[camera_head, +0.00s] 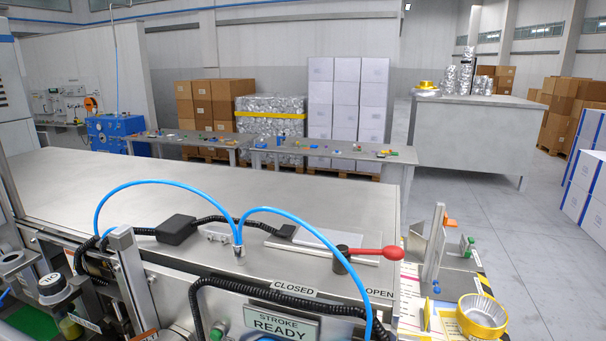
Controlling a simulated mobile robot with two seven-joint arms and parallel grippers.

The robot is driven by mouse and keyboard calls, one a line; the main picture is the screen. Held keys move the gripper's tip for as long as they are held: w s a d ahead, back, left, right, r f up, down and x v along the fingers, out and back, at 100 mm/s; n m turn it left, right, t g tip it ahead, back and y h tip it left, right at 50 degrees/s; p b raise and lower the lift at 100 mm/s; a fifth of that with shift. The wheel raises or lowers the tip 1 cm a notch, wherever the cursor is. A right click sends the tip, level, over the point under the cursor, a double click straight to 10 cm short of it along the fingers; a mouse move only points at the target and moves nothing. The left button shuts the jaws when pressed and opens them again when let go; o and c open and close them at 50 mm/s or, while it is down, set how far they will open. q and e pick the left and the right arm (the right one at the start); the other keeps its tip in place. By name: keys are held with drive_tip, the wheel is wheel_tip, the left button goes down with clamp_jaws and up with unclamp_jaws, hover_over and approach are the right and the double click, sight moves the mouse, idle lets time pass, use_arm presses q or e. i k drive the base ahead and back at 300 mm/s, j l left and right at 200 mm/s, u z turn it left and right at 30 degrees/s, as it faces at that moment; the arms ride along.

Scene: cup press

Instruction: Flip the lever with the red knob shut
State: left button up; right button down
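The lever with the red knob (384,254) is on the metal machine top, near its front right corner. Its short dark pivot post (342,260) stands upright, and the red handle points right from it. The knob is on the side of the OPEN label (379,293), at the machine's right edge. The CLOSED label (294,288) is to the left of the pivot on the front edge. Neither of my grippers shows in the head view.
Blue hoses (166,183) arch over the machine top left of the lever. A black corrugated cable (290,297) runs along the front above a STROKE READY sign (268,322). A foil cup with a yellow rim (482,315) stands at the lower right.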

sight(393, 252)
drive_tip(key=j+u, duration=0.15)
drive_tip(key=j, duration=0.35)
drive_tip(key=j+u, duration=0.15)
drive_tip(key=j, duration=0.35)
drive_tip(key=j+u, duration=0.15)
drive_tip(key=j, duration=0.35)
drive_tip(key=i+j+u, duration=0.15)
drive_tip(key=j, duration=0.3)
drive_tip(key=i+j+u, duration=0.15)
drive_tip(key=j, duration=0.35)
drive_tip(key=j+u, duration=0.15)
drive_tip(key=j, duration=0.3)
drive_tip(key=j+z, duration=0.1)
drive_tip(key=z, duration=2.35)
drive_tip(key=i+l+u, duration=0.9)
drive_tip(key=l, duration=0.15)
drive_tip(key=i+l+u, duration=0.15)
drive_tip(key=l+u, duration=0.3)
drive_tip(key=l, duration=0.2)
drive_tip(key=i+l+u, duration=0.1)
drive_tip(key=l+u, duration=0.35)
drive_tip(key=l, duration=0.3)
drive_tip(key=l+u, duration=0.45)
drive_tip(key=l, duration=0.35)
drive_tip(key=k+l+u, duration=0.15)
drive_tip(key=l+u, duration=0.3)
drive_tip(key=l, duration=0.3)
